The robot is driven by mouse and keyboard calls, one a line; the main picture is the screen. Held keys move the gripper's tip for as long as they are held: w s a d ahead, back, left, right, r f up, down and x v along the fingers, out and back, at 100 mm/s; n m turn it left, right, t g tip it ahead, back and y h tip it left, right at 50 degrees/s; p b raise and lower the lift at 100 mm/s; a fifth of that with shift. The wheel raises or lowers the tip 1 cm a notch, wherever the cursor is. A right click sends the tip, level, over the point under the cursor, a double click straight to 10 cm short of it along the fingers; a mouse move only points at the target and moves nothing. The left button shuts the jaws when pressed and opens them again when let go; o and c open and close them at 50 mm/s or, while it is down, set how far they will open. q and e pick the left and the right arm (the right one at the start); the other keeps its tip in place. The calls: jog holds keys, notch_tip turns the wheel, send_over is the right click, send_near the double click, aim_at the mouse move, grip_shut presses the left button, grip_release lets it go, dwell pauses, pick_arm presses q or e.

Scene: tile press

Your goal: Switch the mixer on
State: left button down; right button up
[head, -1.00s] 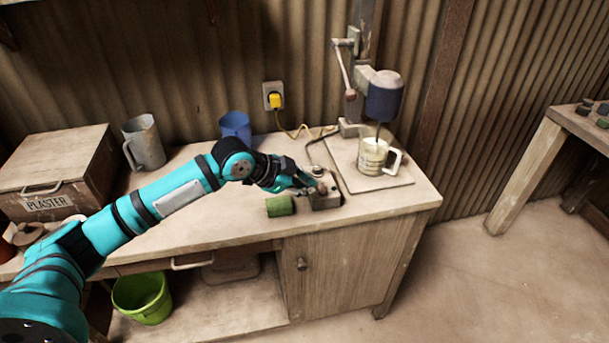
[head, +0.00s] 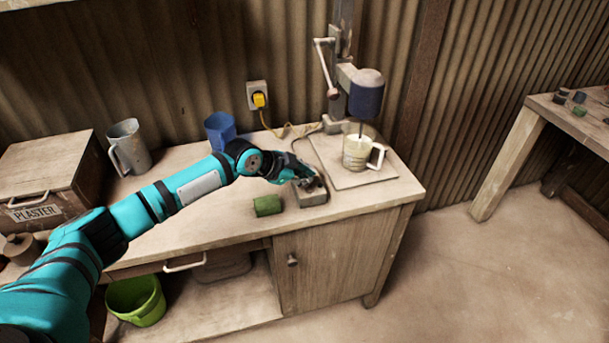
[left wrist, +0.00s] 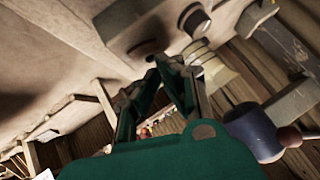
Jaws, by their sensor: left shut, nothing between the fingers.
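The mixer has a dark blue motor (head: 366,94) on a wall-side stand, with its shaft reaching down into a pale jug (head: 356,153) on a board. A small grey control box (head: 313,196) lies on the bench in front of it, joined to a cable. My left gripper (head: 305,174) is shut and empty at the box, partly covering its top. My right gripper is out of view.
A blue cup (head: 219,130), a grey jug (head: 128,147) and a plaster box (head: 42,180) stand farther left. A yellow plug (head: 259,99) sits in the wall socket. The bench front is mostly clear.

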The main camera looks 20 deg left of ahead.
aim_at(304, 186)
pick_arm(q)
jog(key=shift+w+a+f, duration=0.2)
jog(key=shift+f, duration=0.4)
jog(key=shift+w+f, duration=0.1)
jog(key=shift+f, duration=0.1)
jog(key=b, duration=0.2)
jog(key=w+f+n+g+h+b, duration=0.1)
jog(key=b, duration=0.1)
jog(key=shift+a+g, duration=0.25)
jog(key=shift+g, duration=0.05)
jog(key=shift+w+a+g+b, duration=0.1)
jog(key=shift+g+b, duration=0.2)
jog(key=shift+b, duration=0.5)
jog(key=shift+a+r, duration=0.1)
jog(key=shift+r, duration=0.05)
